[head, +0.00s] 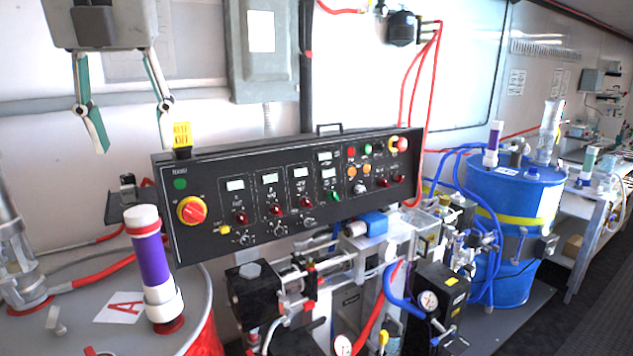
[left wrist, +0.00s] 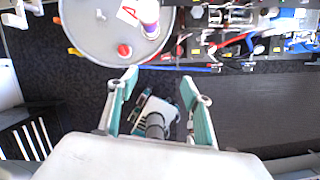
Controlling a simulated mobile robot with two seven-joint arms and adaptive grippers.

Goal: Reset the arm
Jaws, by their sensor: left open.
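My left gripper (head: 135,147) hangs at the upper left of the head view, its two teal-padded fingers spread apart with nothing between them. It is in front of the pale wall, above and left of the black control panel (head: 330,205). In the left wrist view the same gripper (left wrist: 158,80) is open and empty, with the grey drum top and dark floor beyond it. A small white and teal part, which looks like my right gripper (left wrist: 155,118), shows low between the fingers; whether its jaws are open is unclear.
A grey-topped drum marked A, with a purple and white cylinder (head: 153,262), stands at the lower left. Pumps, hoses and gauges (head: 428,300) fill the space below the panel. A blue drum (head: 510,205) stands at the right. Dark floor (left wrist: 265,110) is clear at the right.

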